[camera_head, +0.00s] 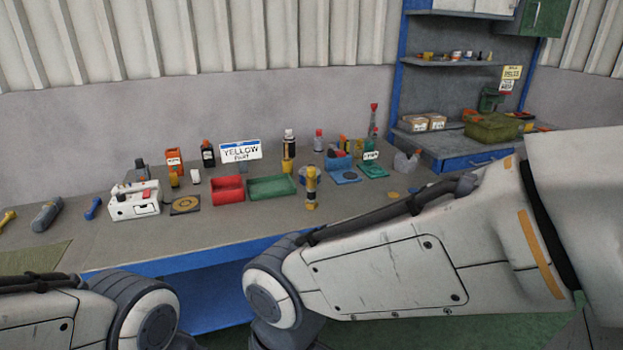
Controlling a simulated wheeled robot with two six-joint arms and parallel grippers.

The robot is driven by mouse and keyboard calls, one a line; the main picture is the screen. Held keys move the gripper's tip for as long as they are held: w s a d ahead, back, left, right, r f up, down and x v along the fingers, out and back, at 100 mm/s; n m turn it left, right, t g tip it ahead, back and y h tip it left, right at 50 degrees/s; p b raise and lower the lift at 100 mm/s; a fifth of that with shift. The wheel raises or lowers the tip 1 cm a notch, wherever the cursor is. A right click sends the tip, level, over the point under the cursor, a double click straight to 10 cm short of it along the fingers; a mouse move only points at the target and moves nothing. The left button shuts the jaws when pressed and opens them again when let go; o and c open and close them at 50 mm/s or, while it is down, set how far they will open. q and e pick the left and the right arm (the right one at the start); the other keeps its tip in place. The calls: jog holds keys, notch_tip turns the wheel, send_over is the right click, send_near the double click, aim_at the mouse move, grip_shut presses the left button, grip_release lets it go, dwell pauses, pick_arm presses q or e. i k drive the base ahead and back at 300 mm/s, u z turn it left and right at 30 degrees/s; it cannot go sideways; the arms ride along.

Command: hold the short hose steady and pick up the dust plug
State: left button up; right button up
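I cannot clearly make out the short hose or the dust plug at this size. At the left end of the workbench (110,243) lie a thick grey rounded cylinder (47,214), a small blue rod-like piece (92,208) and a yellow piece (8,217); I cannot tell whether any of them is the hose or the plug. My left arm shows at the bottom left and my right arm crosses the lower right, both in front of the bench. Neither gripper shows.
A white device (134,205), a red bin (227,190), a green tray (271,188) and a "YELLOW" sign (240,150) stand on the bench. An upright yellow tool (311,188) stands near its front edge. A green crate (492,126) stands on the right-hand counter.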

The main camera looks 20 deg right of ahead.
aim_at(310, 170)
jog(key=z, duration=0.05)
jog(key=k, duration=0.4)
jog(key=z, duration=1.65)
jog(key=i, duration=0.85)
jog(key=u, duration=0.45)
jog(key=i, duration=0.6)
jog(key=u, duration=0.95)
jog(key=i, duration=0.3)
jog(key=u, duration=0.3)
